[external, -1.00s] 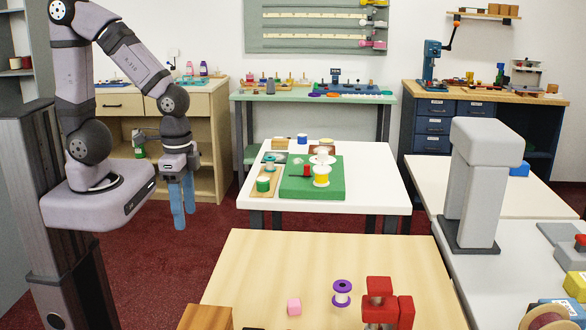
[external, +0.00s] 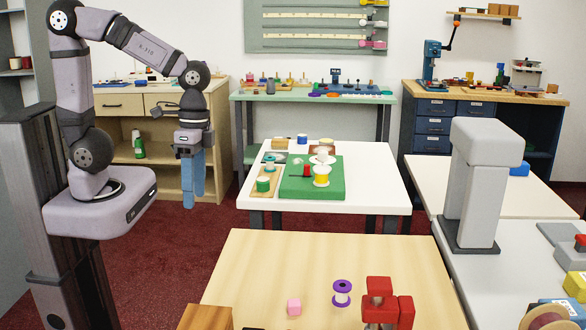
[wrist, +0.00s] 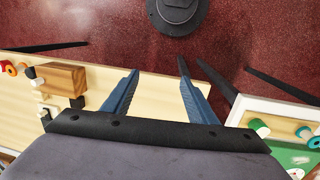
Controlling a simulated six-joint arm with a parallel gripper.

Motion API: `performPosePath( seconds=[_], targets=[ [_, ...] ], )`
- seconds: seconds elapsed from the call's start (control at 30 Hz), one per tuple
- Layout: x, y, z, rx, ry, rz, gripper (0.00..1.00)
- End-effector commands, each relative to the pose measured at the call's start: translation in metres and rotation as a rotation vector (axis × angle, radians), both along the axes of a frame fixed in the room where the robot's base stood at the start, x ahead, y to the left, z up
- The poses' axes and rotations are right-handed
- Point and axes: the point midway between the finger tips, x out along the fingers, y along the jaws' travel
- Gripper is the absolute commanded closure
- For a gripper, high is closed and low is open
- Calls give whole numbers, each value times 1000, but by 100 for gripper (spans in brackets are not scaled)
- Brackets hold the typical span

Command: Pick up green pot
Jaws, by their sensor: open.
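A small green pot (external: 263,184) stands on a narrow wooden board (external: 258,195) at the left side of the white table in the external view. It also shows in the wrist view as a green pot (wrist: 261,130) near the right edge. My gripper (external: 194,200) hangs over the floor, left of the white table and apart from the pot. Its blue fingers point down. In the wrist view my gripper (wrist: 157,76) has its two fingers spread with nothing between them.
The white table (external: 340,205) also holds a green block (external: 300,188) with several small items on it, including a yellow spool (external: 321,176).

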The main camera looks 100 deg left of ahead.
Motion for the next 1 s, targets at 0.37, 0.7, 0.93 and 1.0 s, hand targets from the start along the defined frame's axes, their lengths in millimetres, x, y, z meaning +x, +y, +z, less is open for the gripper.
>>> performPosePath(
  seconds=[0.37,0.7,0.93,1.0],
  targets=[
    [74,66,-18,-352,-108,-77,47],
    [106,225,-11,-566,-710,-340,47],
    [79,296,-3,-486,-1019,-501,47],
    [70,310,-2,-455,-1082,-537,47]
  ],
)
